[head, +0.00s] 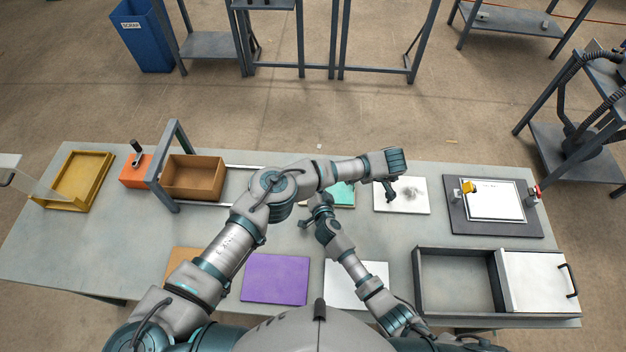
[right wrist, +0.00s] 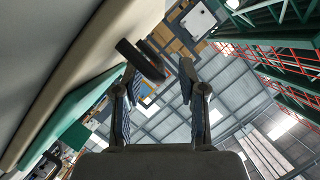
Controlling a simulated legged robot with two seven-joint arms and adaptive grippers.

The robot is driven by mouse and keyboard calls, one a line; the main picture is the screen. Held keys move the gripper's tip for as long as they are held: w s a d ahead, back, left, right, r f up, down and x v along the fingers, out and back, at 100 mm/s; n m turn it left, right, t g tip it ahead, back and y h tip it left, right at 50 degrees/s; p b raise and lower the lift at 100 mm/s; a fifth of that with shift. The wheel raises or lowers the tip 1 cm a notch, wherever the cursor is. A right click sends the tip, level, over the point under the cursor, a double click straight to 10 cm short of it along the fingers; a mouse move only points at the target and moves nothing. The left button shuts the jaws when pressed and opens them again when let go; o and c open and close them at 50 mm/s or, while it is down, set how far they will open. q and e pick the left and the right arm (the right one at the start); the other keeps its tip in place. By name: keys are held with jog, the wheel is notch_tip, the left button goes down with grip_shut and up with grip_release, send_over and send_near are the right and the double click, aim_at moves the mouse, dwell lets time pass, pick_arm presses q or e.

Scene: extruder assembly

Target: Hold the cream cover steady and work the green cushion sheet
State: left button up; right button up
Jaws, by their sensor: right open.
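The green cushion sheet (head: 345,194) lies on the table in the head view, mostly hidden behind my arms. A green edge (right wrist: 62,112), seemingly the same sheet, runs along the left of the right wrist view. Beside it is a broad cream surface (right wrist: 78,68), likely the cream cover; I cannot pick the cover out in the head view. My right gripper (right wrist: 158,78) is open with nothing between its fingers, close to the green edge; it also shows in the head view (head: 306,222). My left gripper (head: 390,190) points down over a white sheet; its finger gap is unclear.
The white sheet (head: 415,197) has a dark smudge. A purple sheet (head: 275,279), an orange sheet (head: 184,262) and another white sheet (head: 345,292) lie along the front. A brown box (head: 193,178) stands left, a clamped board (head: 495,223) right, and an open tray (head: 455,281) front right.

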pick_arm(q)
jog(key=shift+d, duration=0.2)
pick_arm(e)
jog(key=shift+x, duration=1.3)
jog(key=shift+d, duration=0.15)
jog(key=shift+c, duration=0.3)
pick_arm(q)
jog(key=shift+a, duration=0.15)
pick_arm(e)
grip_shut()
pick_arm(q)
jog(key=c, duration=0.3)
